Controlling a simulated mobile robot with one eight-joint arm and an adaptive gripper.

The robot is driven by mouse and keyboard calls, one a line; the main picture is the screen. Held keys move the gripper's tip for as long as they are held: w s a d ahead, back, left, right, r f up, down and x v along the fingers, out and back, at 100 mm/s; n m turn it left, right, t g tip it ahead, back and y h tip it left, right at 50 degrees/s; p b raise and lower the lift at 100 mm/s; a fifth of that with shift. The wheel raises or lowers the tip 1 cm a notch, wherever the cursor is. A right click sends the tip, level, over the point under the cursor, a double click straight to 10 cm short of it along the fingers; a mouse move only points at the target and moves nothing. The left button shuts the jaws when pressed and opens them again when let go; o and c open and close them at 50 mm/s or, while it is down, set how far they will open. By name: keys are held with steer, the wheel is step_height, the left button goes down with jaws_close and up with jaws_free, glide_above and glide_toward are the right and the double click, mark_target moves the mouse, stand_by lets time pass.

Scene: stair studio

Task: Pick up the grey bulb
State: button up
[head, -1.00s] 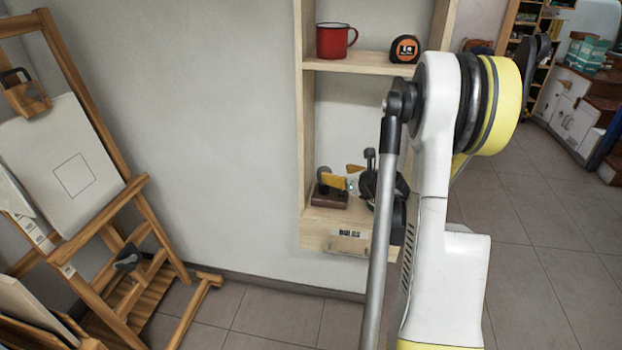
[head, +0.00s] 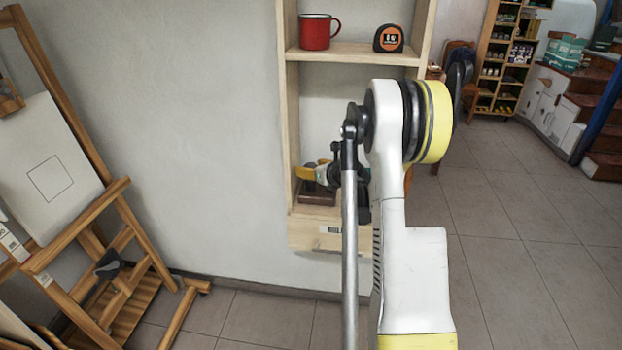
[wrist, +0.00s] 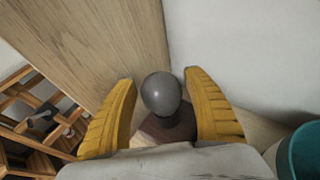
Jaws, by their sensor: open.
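The grey bulb (wrist: 161,94) is a smooth dark-grey ball in the middle of the wrist view, above a dark brown block (wrist: 165,130). My gripper (wrist: 160,79) is open, with one ribbed yellow finger on each side of the bulb. A gap shows between the bulb and each finger. In the head view my gripper (head: 310,173) is at the lower shelf, over the brown block (head: 317,195). There my gripper and wrist largely cover the bulb, and I cannot make it out clearly.
A wooden shelf side panel (wrist: 95,40) and a pale wall (wrist: 240,50) stand close by. A teal container (wrist: 305,152) is at the right of the wrist view. A red mug (head: 315,32) and a tape measure (head: 388,39) sit on the shelf above. An easel (head: 130,215) stands left.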

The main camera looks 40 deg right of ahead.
steer(key=c, duration=1)
steer(key=shift+r, duration=0.1)
